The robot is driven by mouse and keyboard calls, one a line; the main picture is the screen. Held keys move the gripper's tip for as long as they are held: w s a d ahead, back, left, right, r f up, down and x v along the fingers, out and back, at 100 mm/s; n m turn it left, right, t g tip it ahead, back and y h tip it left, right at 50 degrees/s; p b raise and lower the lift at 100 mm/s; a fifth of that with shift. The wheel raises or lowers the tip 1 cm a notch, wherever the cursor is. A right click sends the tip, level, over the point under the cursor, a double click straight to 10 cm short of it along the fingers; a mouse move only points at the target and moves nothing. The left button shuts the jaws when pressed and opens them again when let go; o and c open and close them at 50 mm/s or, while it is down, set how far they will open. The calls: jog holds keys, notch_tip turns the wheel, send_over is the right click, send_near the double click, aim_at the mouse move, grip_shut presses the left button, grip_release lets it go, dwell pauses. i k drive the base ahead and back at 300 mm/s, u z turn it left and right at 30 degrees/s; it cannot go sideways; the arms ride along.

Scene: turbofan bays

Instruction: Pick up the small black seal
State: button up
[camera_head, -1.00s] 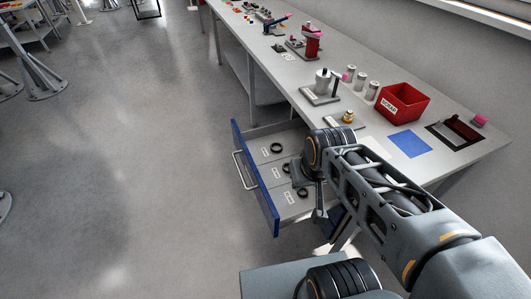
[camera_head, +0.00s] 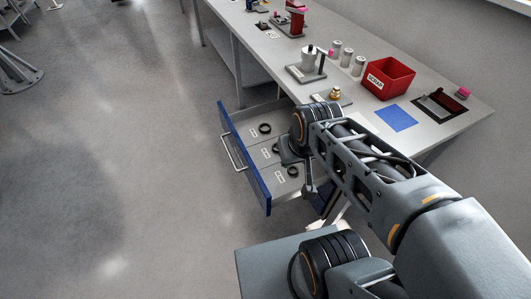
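Three black rings lie in the open blue-fronted drawer (camera_head: 246,158): a far ring (camera_head: 265,128), a middle ring (camera_head: 277,148) partly beside my wrist, and a near ring (camera_head: 293,171). Each lies beside a small white label too small to read. I cannot tell for sure which ring is the small seal. My gripper (camera_head: 309,191) hangs over the right side of the drawer, just right of the near ring. Its fingers are small and partly merged with the arm, so I cannot tell whether they are open or shut.
On the grey workbench (camera_head: 345,107) stand a red bin (camera_head: 388,78), a blue mat (camera_head: 396,118), several metal canisters, a fixture (camera_head: 308,66) and a brass part (camera_head: 336,93). The drawer's front and side walls border the rings. The floor left of the drawer is clear.

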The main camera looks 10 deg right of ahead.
aim_at(295, 168)
jog(key=z, duration=0.05)
jog(key=k, duration=1.05)
jog(key=u, duration=0.85)
jog(key=i, duration=0.75)
jog(key=z, duration=0.7)
jog(key=i, duration=0.55)
jog(key=z, duration=0.55)
